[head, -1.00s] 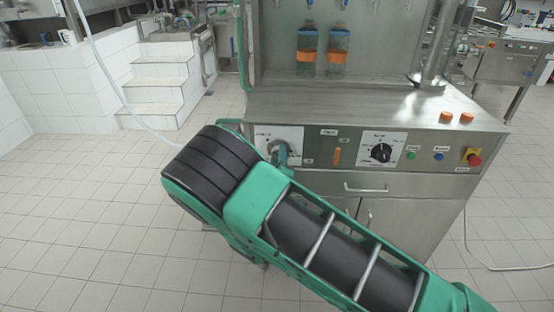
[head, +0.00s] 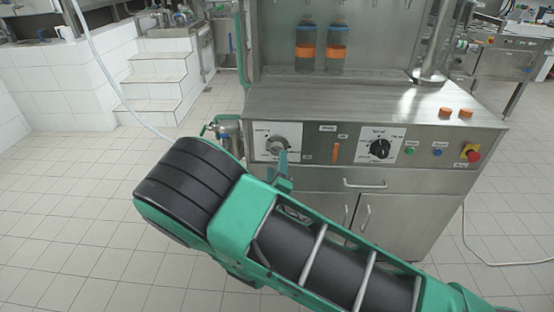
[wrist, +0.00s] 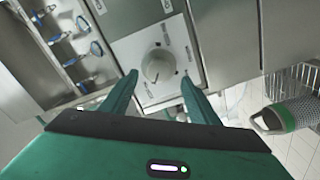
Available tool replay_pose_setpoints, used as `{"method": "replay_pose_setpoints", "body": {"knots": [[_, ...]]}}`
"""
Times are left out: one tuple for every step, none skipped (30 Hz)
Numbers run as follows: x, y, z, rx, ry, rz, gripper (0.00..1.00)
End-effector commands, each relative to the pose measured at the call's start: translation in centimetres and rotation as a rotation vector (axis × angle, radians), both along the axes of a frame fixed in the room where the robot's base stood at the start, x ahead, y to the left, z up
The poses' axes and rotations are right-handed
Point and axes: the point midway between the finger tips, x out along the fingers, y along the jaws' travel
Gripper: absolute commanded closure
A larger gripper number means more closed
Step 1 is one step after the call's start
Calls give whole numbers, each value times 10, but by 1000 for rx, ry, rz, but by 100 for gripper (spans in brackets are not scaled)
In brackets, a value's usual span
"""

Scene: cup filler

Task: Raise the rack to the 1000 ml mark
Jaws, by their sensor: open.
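The filler is a steel cabinet whose front carries a grey round knob (head: 277,143) on a white plate (head: 262,131). The knob also shows in the wrist view (wrist: 158,65). Its small print is too blurred to read, so I cannot tell its setting. My gripper (head: 284,166) is open and empty, just in front of and below the knob. In the wrist view its two fingers (wrist: 160,84) point at the plate, with the knob beyond and between the tips, apparently untouched. I cannot clearly pick out the rack or its volume mark.
A black selector dial (head: 379,149), an orange switch (head: 336,153), a green button (head: 409,151), a blue button (head: 437,152) and a red button (head: 471,152) share the panel. Two bottles (head: 306,51) (head: 337,53) stand at the back. A drawer handle (head: 365,184) juts out below.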

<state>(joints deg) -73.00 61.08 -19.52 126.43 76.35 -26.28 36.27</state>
Motion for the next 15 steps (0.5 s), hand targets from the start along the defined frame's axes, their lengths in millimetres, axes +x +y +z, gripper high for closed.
{"method": "replay_pose_setpoints", "body": {"knots": [[-9,1,-1,-3,2,2,45],[-14,1,-1,-3,2,2,45],[-21,1,-1,-2,2,2,45],[-25,1,-1,-3,2,2,45],[-29,2,-1,-3,2,2,45],[-33,2,-1,-1,3,1,45],[-36,2,-1,-1,2,1,45],[-38,2,-1,-1,2,0,45],[-41,1,-1,-1,2,0,45],[-42,1,-1,-1,2,0,45],[-43,1,-1,-1,2,0,45],[-44,1,-1,0,2,0,45],[-45,1,-1,0,2,0,45],[-45,1,-1,0,1,0,45],[-45,1,-1,0,1,0,45]]}}
